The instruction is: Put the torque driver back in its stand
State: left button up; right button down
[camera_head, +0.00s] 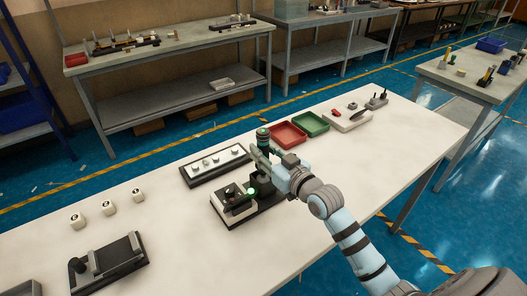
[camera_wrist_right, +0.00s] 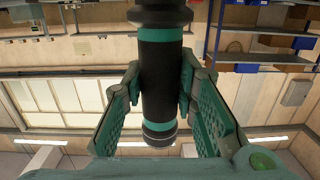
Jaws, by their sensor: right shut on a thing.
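The torque driver (camera_head: 263,136) is a dark cylinder with green bands. It stands roughly upright at my right gripper (camera_head: 262,158), over the middle of the white table. In the right wrist view the driver (camera_wrist_right: 160,75) fills the space between the two green padded fingers (camera_wrist_right: 160,95), which are shut on its black body. Below the gripper is a black base (camera_head: 268,197), partly hidden by my gripper, beside a white-and-black device (camera_head: 232,206) with a green light. I cannot tell whether that base is the stand. The driver's lower end is hidden in the head view. My left gripper is not in view.
A black tray with white pieces (camera_head: 190,179) lies left of the gripper. A red tray (camera_head: 287,134) and a green tray (camera_head: 311,124) lie behind it. Several white blocks (camera_head: 108,208) and a black fixture (camera_head: 110,264) are at left. The table's front right is clear.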

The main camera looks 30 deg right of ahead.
jog(key=shift+f+b, duration=0.95)
jog(key=shift+f, duration=0.25)
jog(key=c, duration=1.2)
grip_release()
jog(key=s+d, duration=0.1)
jog(key=s, duration=1)
jog(key=shift+s+d+r, duration=0.4)
jog(key=shift+r, duration=0.05)
